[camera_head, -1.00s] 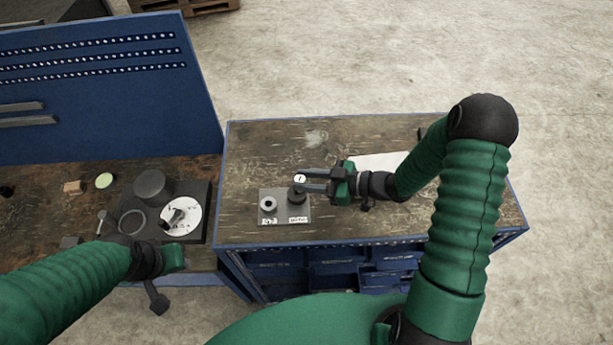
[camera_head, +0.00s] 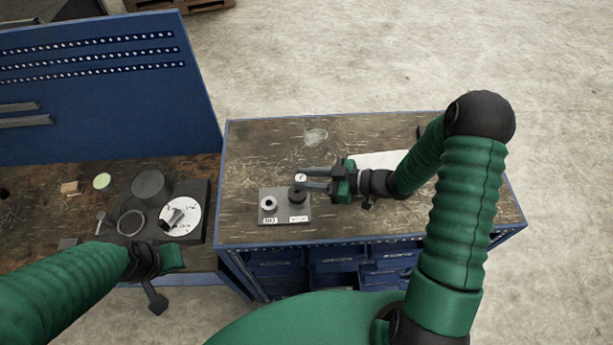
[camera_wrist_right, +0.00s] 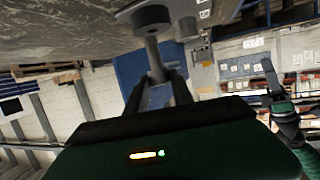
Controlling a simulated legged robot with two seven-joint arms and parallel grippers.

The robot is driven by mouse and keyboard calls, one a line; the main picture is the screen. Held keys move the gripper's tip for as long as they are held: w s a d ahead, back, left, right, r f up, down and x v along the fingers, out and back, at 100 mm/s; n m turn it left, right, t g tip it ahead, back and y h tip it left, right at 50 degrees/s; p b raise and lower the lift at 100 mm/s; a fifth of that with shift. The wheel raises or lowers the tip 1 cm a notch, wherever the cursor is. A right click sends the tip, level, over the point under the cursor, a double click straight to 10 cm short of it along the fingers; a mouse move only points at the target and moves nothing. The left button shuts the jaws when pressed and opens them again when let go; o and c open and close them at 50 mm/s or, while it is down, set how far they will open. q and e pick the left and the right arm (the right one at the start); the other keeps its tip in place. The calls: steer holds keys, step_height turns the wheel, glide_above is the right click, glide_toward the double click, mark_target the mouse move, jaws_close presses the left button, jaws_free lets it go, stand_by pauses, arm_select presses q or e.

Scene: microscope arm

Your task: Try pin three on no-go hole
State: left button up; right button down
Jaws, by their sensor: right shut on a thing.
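A dark gauge block (camera_head: 283,219) lies on the right bench's left end. It carries a pale ring (camera_head: 268,204) on the left and a dark raised ring (camera_head: 297,195) on the right, each above a small white label. The label text is too small to read surely. My right gripper (camera_head: 302,180) is shut on a pin with a white marked top (camera_head: 300,178), at the dark ring. In the right wrist view the grey pin (camera_wrist_right: 154,58) reaches a round collar (camera_wrist_right: 150,16); I cannot tell how deep it sits. My left gripper (camera_head: 172,257) hangs by the left bench, fingers hidden.
On the left bench a dark plate (camera_head: 198,193) bears a round dark block (camera_head: 149,186) and a white disc (camera_head: 192,212) with a dark piece on it. A white sheet (camera_head: 380,160) lies behind my right wrist. The right bench (camera_head: 265,150) is clear behind the gauge block.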

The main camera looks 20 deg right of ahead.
arm_select(q)
steer(key=shift+a+f, duration=0.1)
steer(key=shift+a, duration=0.4)
arm_select(e)
steer(key=shift+a+r, duration=0.1)
steer(key=shift+a, duration=0.3)
arm_select(q)
steer(key=shift+d, duration=0.45)
arm_select(e)
steer(key=shift+w+d, duration=0.1)
steer(key=shift+d, duration=0.15)
arm_select(q)
steer(key=shift+a, duration=0.3)
arm_select(e)
steer(key=shift+a, duration=0.4)
arm_select(q)
steer(key=shift+d, duration=0.2)
arm_select(e)
steer(key=shift+d, duration=0.1)
arm_select(q)
steer(key=shift+a+f+b, duration=0.1)
steer(key=shift+f+b, duration=0.15)
steer(key=shift+b, duration=0.05)
arm_select(e)
steer(key=shift+f, duration=0.6)
arm_select(q)
steer(key=shift+r, duration=0.1)
